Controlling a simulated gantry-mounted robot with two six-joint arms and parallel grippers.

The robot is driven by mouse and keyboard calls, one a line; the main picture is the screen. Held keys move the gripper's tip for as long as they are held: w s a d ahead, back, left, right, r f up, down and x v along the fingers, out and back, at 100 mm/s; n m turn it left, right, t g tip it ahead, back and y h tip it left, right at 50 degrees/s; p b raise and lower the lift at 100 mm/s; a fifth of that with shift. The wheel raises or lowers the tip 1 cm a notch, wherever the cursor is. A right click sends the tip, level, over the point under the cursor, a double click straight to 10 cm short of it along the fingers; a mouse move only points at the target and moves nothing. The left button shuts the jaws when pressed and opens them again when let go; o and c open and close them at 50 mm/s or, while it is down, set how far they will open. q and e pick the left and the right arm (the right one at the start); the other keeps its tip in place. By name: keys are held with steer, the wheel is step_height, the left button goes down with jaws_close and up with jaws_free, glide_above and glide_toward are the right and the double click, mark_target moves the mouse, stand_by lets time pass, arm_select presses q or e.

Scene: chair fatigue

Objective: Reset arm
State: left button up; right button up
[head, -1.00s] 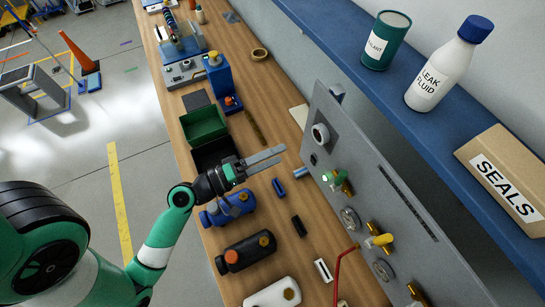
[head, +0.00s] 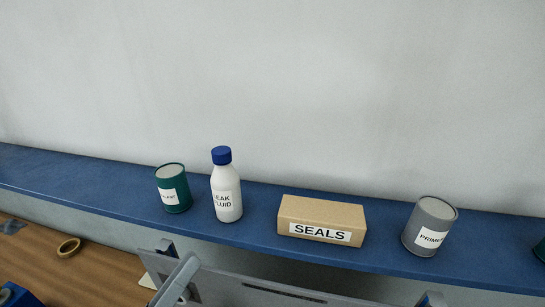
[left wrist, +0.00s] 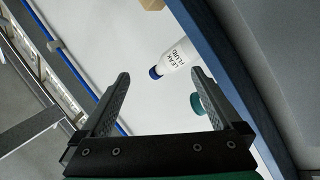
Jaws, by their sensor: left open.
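Beyond the fingers, that view shows the white leak fluid bottle (left wrist: 181,54) with a blue cap and the teal can (left wrist: 199,98), partly hidden by a finger. My right gripper is in neither view.
The blue shelf (head: 90,172) holds the leak fluid bottle (head: 227,192), teal can (head: 173,188), SEALS box (head: 322,210) and grey primer can (head: 428,226). Below are the grey panel (head: 235,292) and wooden bench (head: 95,285) with a round tan dish (head: 69,247).

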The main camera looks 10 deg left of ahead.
arm_select(q)
steer(key=s+d+r+m+t+h, duration=0.1)
steer(key=d+r+m+t, duration=0.15)
steer(key=r, duration=0.65)
steer(key=s+d+r+m+t, duration=0.1)
steer(key=s+r+m, duration=0.15)
steer(key=r, duration=0.55)
steer(key=d+r+m+t+h, duration=0.1)
steer(key=d+r+m, duration=0.15)
steer(key=r, duration=0.65)
steer(key=a+r+n+t+y, duration=0.1)
steer(key=a+t+y, duration=0.1)
steer(key=a+y, duration=0.55)
step_height(320, 180, up, 14)
steer(key=d+p, duration=0.2)
steer(key=p, duration=1.2)
steer(key=shift+f, duration=0.15)
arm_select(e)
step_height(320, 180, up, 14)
